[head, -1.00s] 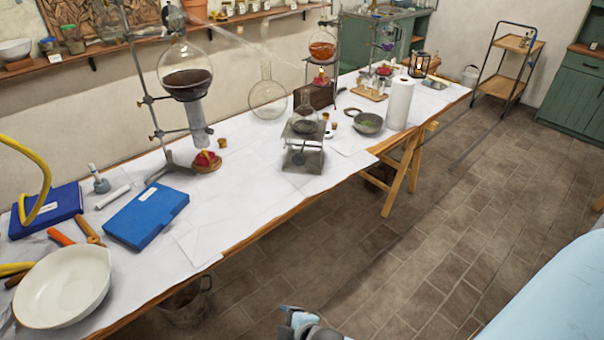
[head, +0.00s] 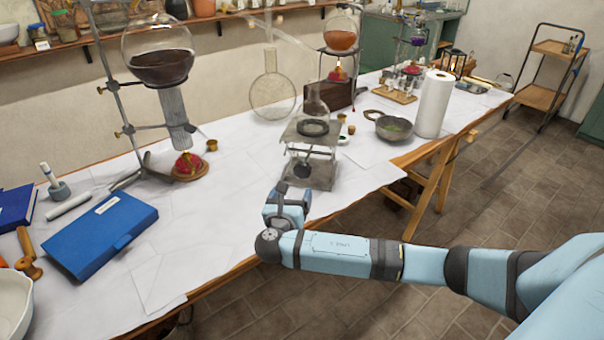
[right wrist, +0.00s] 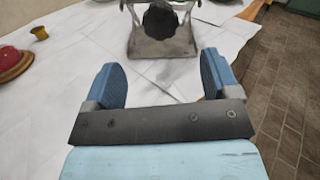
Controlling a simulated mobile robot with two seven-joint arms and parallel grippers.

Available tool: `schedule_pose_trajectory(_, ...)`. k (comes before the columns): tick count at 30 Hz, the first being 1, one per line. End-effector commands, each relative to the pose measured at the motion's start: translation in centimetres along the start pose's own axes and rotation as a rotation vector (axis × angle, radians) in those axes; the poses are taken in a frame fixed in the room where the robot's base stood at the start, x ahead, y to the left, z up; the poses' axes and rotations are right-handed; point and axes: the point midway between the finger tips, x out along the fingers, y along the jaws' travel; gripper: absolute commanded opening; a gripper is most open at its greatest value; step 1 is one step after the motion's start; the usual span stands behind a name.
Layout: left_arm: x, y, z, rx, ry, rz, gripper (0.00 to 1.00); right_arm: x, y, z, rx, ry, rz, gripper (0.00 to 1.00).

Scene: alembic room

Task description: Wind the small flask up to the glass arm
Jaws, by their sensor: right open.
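The small clear flask (head: 315,105) stands upright on the top plate of a metal lab jack (head: 294,131). The jack's dark round knob (head: 302,169) faces the table's front edge; in the right wrist view the knob (right wrist: 160,20) is ahead, between the lines of my fingers. The faint, thin glass arm (head: 296,42) slopes down from upper left above the flask; its lower end is hard to make out. My right gripper (head: 288,192) is in front of the jack, near the table edge. In the wrist view its fingers (right wrist: 161,78) are apart and empty, short of the knob. My left gripper is out of view.
A blue book (head: 103,232) lies farther left. White paper is clear around the jack's front.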

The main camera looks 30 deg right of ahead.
Motion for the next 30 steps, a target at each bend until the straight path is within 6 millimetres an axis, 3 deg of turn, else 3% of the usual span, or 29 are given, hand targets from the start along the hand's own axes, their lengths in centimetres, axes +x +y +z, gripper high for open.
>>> schedule_pose_trajectory(9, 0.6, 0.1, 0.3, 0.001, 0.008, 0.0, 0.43, 7.0, 0.0, -0.1, 0.002, 0.0, -0.003, 0.81)
schedule_pose_trajectory(15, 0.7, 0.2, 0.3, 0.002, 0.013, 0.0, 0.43, 9.8, 0.0, -0.1, 0.003, 0.002, -0.001, 0.81)
schedule_pose_trajectory(28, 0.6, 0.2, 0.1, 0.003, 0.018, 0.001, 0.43, 10.9, 0.0, -0.1, 0.003, 0.003, 0.001, 0.81)
schedule_pose_trajectory(29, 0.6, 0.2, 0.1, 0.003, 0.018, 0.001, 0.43, 10.9, 0.0, -0.1, 0.003, 0.003, 0.001, 0.79)
schedule_pose_trajectory(30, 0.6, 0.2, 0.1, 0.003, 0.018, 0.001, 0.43, 10.9, 0.0, -0.1, 0.003, 0.003, 0.001, 0.7)
